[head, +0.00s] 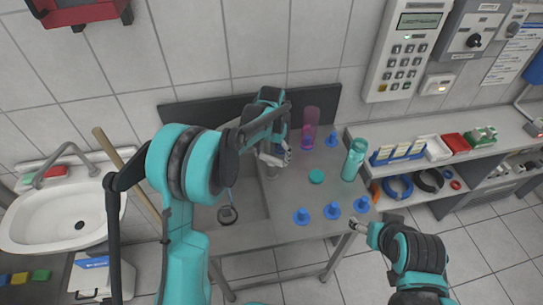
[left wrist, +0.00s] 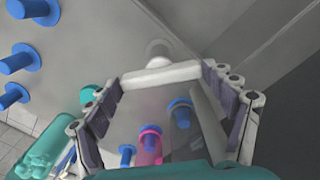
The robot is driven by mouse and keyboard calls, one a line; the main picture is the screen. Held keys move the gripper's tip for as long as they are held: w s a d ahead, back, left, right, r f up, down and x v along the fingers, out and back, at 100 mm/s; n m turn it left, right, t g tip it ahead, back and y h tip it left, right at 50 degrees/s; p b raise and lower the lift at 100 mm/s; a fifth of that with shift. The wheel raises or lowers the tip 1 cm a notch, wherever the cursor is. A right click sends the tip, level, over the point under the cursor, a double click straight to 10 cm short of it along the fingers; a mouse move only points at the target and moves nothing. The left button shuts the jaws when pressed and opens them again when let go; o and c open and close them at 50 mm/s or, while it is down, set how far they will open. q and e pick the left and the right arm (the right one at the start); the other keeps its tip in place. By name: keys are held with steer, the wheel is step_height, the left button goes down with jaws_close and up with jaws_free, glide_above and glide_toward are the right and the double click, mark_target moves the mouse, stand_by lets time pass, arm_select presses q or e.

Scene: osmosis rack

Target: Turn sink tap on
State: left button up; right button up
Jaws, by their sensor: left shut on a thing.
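The tap (left wrist: 158,50) is a pale round post in the left wrist view, with a light bar-shaped handle (left wrist: 160,76) across it. My left gripper (left wrist: 162,82) has its two fingers at the two ends of this bar, shut on it. In the head view my left gripper (head: 276,153) is at the back of the grey sink (head: 240,207), and my arm hides most of the tap. A thin pale-blue streak shows above the sink's drain; I cannot tell whether it is water. My right gripper (head: 360,225) is in front of the counter, apart from the tap.
Blue stoppers (head: 332,209), a teal bottle (head: 353,160), a teal cap (head: 316,176) and a pink clear cylinder (head: 310,128) stand on the counter right of the sink. A wooden stick (head: 112,150) leans on the left. A white washbasin (head: 62,215) is further left.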

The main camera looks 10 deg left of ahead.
arm_select(q)
steer(key=shift+m, duration=0.4)
steer(key=o, duration=1.1)
steer(key=shift+c, duration=0.2)
